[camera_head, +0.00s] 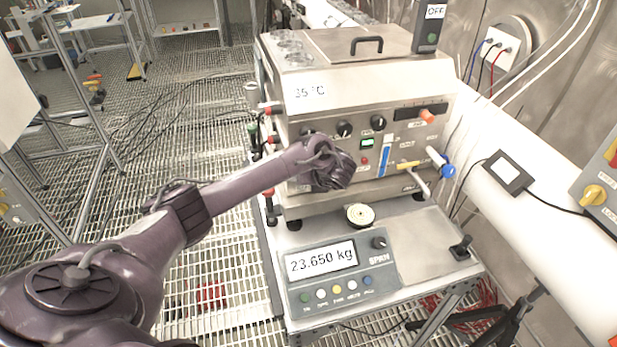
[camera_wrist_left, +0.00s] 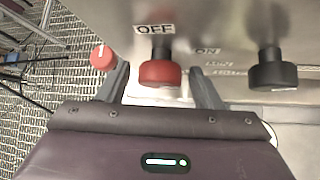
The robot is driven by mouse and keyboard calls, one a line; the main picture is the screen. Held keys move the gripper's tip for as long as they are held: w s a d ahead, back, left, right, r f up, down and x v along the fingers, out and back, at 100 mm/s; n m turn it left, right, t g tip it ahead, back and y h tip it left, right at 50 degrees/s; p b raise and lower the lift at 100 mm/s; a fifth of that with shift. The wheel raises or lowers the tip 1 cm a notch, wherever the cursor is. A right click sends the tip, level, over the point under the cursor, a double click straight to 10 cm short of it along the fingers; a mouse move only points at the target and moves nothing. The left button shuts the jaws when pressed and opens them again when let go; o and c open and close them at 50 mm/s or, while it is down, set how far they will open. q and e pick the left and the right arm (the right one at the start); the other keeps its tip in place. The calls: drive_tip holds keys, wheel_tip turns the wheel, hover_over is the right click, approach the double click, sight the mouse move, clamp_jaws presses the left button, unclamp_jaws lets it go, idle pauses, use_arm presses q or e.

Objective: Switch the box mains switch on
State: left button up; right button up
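The steel box (camera_head: 375,92) stands on a bench, its front panel lined with knobs, labels and a green-lit indicator. My left gripper (camera_head: 335,172) is at the lower left of this panel and hides what lies behind it. In the left wrist view a red knob (camera_wrist_left: 160,72) sits between the two spread fingers of my left gripper (camera_wrist_left: 162,88). The fingers stand apart from its sides. An OFF label (camera_wrist_left: 155,29) is above the knob and an ON label (camera_wrist_left: 207,50) to its upper right. My right gripper is out of view.
A smaller red knob (camera_wrist_left: 102,57) with a white mark is left of the fingers, and a black knob (camera_wrist_left: 271,70) is to the right. A scale (camera_head: 325,270) reading 23.650 kg lies before the box. A blue valve handle (camera_head: 447,171) is at the right.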

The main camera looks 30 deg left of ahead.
use_arm(q)
drive_tip(key=p+v, duration=0.2)
drive_tip(key=v, duration=0.5)
drive_tip(key=shift+d+r, duration=0.25)
drive_tip(key=shift+r, duration=0.05)
drive_tip(key=shift+s, duration=0.15)
